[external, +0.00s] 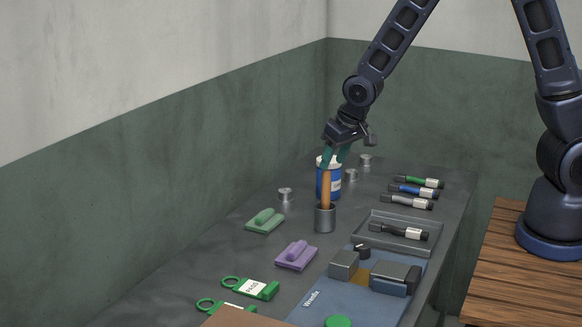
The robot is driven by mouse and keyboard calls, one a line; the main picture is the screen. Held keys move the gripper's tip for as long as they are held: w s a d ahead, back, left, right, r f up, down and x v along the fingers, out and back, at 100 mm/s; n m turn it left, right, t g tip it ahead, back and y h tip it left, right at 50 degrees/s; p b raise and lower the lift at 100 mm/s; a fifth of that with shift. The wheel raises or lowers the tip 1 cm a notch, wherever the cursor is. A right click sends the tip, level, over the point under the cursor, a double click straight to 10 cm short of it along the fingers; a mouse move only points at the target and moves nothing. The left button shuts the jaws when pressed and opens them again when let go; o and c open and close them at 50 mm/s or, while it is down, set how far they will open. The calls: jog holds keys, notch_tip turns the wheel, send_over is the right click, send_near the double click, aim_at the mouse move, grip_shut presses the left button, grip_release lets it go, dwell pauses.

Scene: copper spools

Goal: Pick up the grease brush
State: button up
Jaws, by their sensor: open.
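A tool with an orange-brown handle (326,189), which looks like the grease brush, stands upright in a small grey cup (325,219) on the dark bench. Its lower end is hidden inside the cup. My gripper (334,163) points down with its teal fingers open, at the top of the handle. One finger overlaps the handle's top in this view. I cannot tell whether the handle is between the fingers or touching them.
A blue can (336,188) stands close behind the handle. A grey tray (374,219) holding a dark marker lies to the right, near more markers. Small metal spools (286,195) stand nearby.

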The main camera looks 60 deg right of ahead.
aim_at(324, 184)
jog(key=shift+x, duration=4.55)
jog(key=shift+s, duration=0.1)
grip_shut()
